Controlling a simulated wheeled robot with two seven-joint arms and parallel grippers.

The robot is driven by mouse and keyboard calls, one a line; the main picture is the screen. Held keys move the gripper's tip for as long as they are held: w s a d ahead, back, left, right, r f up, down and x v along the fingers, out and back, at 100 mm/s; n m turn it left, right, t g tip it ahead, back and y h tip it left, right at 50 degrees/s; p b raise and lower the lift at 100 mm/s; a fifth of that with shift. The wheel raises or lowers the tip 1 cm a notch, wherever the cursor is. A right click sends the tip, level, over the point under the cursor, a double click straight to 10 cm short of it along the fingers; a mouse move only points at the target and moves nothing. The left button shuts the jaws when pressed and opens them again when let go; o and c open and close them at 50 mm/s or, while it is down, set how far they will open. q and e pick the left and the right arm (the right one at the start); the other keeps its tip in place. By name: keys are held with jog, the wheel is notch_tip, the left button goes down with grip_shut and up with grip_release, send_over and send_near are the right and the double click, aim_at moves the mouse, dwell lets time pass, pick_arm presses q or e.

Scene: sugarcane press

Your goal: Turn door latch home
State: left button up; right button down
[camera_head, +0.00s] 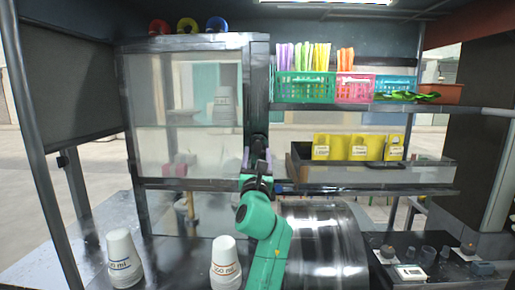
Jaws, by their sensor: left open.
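The door latch (259,143) is a small dark piece on the black upright post at the right edge of the glass cabinet door (190,165). The door looks closed against the post. My left gripper (257,157), on a green arm, reaches up in front of the post. Its two pale fingers are open, one on each side of the latch's lower part. I cannot tell whether they touch it. The latch's lower end is partly hidden by the gripper. My right gripper is not in view.
White paper cups stand in stacks (122,258) and (225,262) on the counter. A shiny metal drum (325,250) is right of my arm. Shelves on the right hold coloured baskets (303,86) and a tray with yellow packs (360,147). Small dark items sit at lower right.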

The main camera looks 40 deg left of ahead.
pick_arm(q)
jog(key=shift+w+a+r, duration=0.2)
jog(key=shift+w+r, duration=0.1)
jog(key=shift+r, duration=0.2)
jog(key=c, duration=0.3)
grip_shut()
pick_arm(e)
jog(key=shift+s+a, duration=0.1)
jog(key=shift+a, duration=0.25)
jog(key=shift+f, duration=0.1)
